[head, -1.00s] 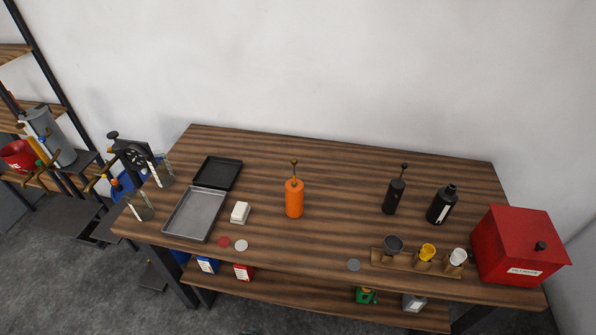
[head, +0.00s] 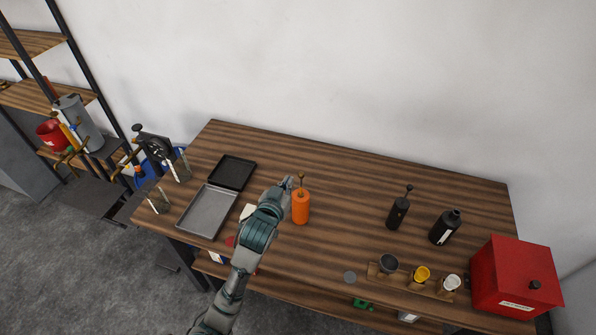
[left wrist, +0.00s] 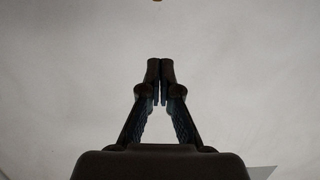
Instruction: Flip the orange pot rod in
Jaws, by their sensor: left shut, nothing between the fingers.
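The orange pot (head: 300,208) stands upright near the middle of the wooden table. Its thin brass rod (head: 301,182) with a small knob sticks straight up from the top. My left gripper (head: 289,182) is just left of the rod at about its height in the head view, and I cannot tell whether they touch. In the left wrist view the fingers (left wrist: 160,68) are together with nothing between them. A small brass-coloured bit shows at the top edge of that view. My right gripper is not in view.
Left of my arm lie an open grey tray (head: 207,212) and glass jars. To the right stand a black pot with a rod (head: 398,212), a black bottle (head: 445,227), a cup rack (head: 412,280) and a red box (head: 515,278). The table behind the orange pot is clear.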

